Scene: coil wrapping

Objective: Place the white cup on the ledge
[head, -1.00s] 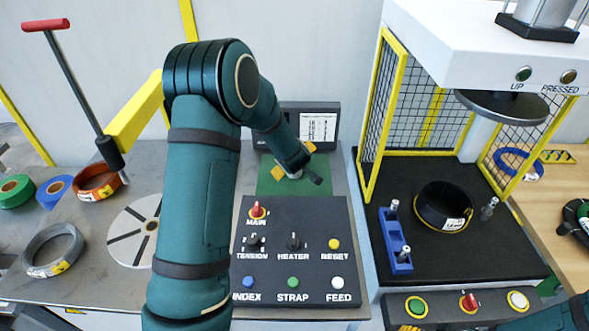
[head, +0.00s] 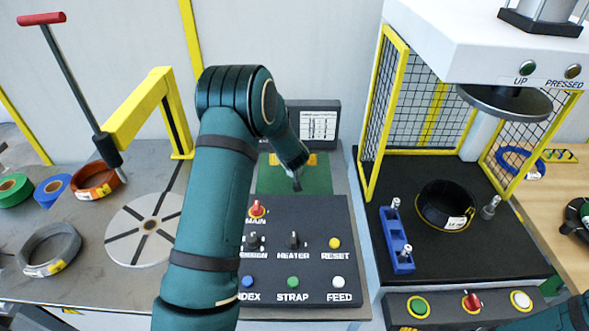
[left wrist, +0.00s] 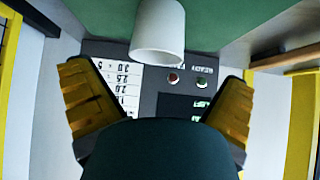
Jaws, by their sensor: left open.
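The white cup (left wrist: 158,30) shows in the left wrist view, at top centre against a green surface (left wrist: 225,20). My open left gripper (left wrist: 158,85) has its yellow finger pads on either side of the picture, with the cup ahead of and between them, not held. In the head view my left gripper (head: 293,160) is over the green mat (head: 315,182), in front of the grey display unit (head: 318,125); the cup cannot be made out there. I cannot tell which surface is the ledge. My right gripper is out of view; part of my right arm shows at bottom right.
The control box (head: 295,215) with knobs and buttons stands in front of the mat. A caged press (head: 490,105) with a black coil (head: 447,205) is at right. A turntable (head: 135,235), a yellow arm (head: 140,110) and several coils are at left.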

